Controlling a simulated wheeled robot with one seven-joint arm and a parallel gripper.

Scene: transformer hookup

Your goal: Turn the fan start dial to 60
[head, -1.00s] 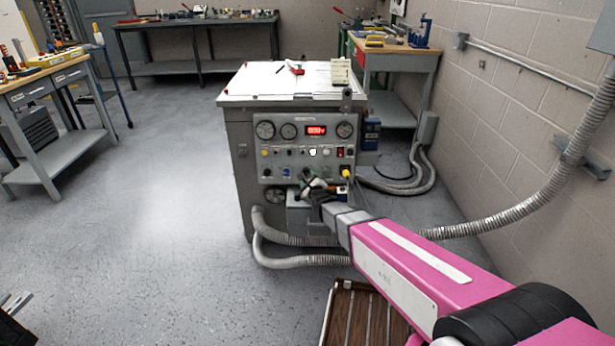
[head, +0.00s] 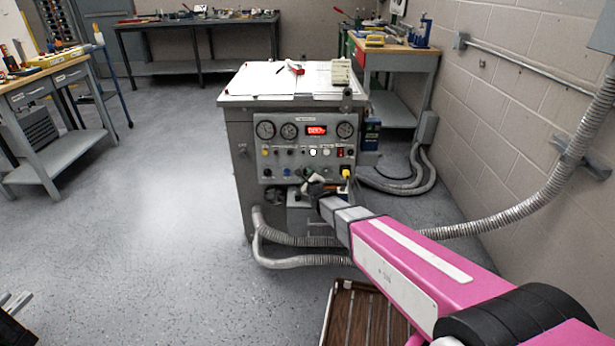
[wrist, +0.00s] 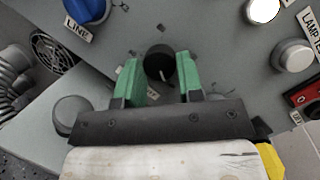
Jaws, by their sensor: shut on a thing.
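A black round dial (wrist: 158,60) with a white pointer line sits between the green fingertips of my gripper (wrist: 160,76) in the wrist view. The fingers are shut on it, one on each side. The pointer aims down and slightly right in that picture. The label and scale marks around the dial are mostly hidden by the fingers, so I cannot read its setting or name. In the head view my gripper (head: 312,180) is at the lower part of the grey control panel (head: 266,153) and hides the dial.
A blue knob (wrist: 88,10) labelled LINE is at the upper left in the wrist view. A grey knob (wrist: 293,55) is on the right, beside a red switch (wrist: 305,96). The panel has gauges and a red display (head: 316,131). Hoses (head: 290,250) run below.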

